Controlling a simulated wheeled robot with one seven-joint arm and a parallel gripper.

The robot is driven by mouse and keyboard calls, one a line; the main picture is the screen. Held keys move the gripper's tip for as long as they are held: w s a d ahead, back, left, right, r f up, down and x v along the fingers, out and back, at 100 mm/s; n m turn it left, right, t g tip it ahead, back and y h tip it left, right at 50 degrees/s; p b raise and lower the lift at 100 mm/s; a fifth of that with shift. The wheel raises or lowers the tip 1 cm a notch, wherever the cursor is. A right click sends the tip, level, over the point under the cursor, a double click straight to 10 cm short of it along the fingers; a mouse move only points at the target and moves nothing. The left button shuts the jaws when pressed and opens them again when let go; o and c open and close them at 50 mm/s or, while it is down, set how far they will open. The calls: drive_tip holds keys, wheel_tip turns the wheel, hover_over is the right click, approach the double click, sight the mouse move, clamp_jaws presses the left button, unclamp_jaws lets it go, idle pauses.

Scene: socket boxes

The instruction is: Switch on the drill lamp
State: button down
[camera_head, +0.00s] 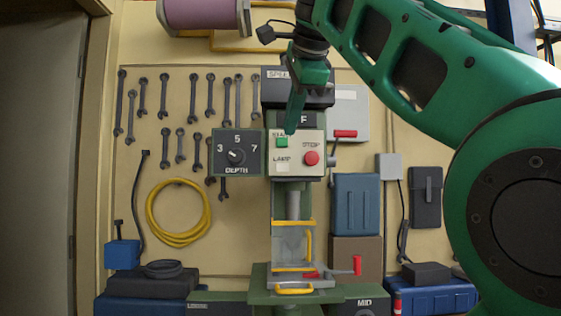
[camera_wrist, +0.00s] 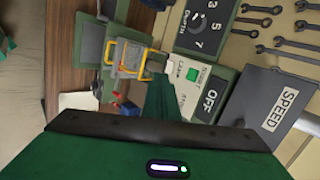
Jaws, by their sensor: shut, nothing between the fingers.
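The drill's white control panel (camera_head: 308,142) is in the middle of the head view. It carries a green START button (camera_head: 282,142), a red STOP button (camera_head: 311,158) and a pale LAMP button (camera_head: 282,167) at lower left. My green gripper (camera_head: 290,130) is shut and empty, pointing down, with its tips in front of the panel's top left, just above START in the picture. In the wrist view my gripper (camera_wrist: 158,78) overlaps the panel beside the green button (camera_wrist: 190,73); the red button is hidden there. I cannot tell whether the tips touch the panel.
An OFF sign (camera_wrist: 210,99) and a SPEED box (camera_wrist: 278,105) sit above the panel. A DEPTH dial (camera_head: 237,153) is left of it. A yellow-framed guard (camera_head: 293,243) stands below. Wrenches and a yellow cable coil (camera_head: 178,238) hang on the wall.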

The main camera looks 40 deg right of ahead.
drive_tip(key=shift+w+d, duration=0.1)
approach(277, 167)
wheel_tip(277, 167, down, 4)
drive_tip(key=shift+w+d, duration=0.25)
drive_tip(key=shift+w, duration=0.4)
drive_tip(key=shift+w+d, duration=0.2)
drive_tip(key=shift+w, duration=0.45)
drive_tip(key=shift+w+d, duration=0.25)
drive_tip(key=shift+w, duration=0.4)
drive_tip(key=shift+d, duration=0.1)
